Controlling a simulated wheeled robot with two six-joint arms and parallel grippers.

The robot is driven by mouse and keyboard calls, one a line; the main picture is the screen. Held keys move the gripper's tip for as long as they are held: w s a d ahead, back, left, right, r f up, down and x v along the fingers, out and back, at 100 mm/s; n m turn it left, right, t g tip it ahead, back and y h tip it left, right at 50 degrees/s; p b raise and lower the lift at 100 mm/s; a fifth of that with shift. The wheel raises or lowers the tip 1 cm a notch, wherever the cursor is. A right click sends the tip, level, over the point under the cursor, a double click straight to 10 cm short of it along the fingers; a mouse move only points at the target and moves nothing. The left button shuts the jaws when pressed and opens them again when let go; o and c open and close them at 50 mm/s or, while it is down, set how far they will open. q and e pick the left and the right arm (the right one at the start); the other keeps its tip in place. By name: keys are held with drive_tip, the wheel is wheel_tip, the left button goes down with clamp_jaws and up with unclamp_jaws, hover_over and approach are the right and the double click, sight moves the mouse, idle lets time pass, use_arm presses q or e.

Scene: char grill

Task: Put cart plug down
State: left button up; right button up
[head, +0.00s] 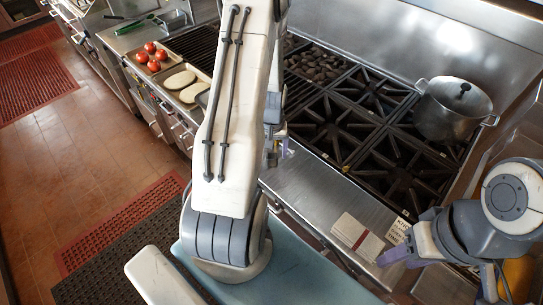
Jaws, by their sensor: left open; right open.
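I cannot make out the cart plug in the head view. My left arm stands upright across the middle and covers much of the counter behind it. Only a purple bit of my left gripper (284,146) shows beside the arm, over the front of the range; it is open. My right gripper (438,270) is at the lower right with its purple fingers spread open. One finger is close to the steel ledge (318,190) in front of the burners. I see nothing held in it.
A metal pot (453,108) stands on the burner grates (330,122) at the right. Tomatoes (152,55) and pale patties (180,79) lie on trays at the left. White packets (357,236) lie on the ledge near my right gripper. The tiled floor at left is open, with mats (120,222).

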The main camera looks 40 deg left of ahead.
use_arm(q)
drive_tip(key=shift+f, duration=1)
clamp_jaws()
drive_tip(key=shift+r, duration=0.1)
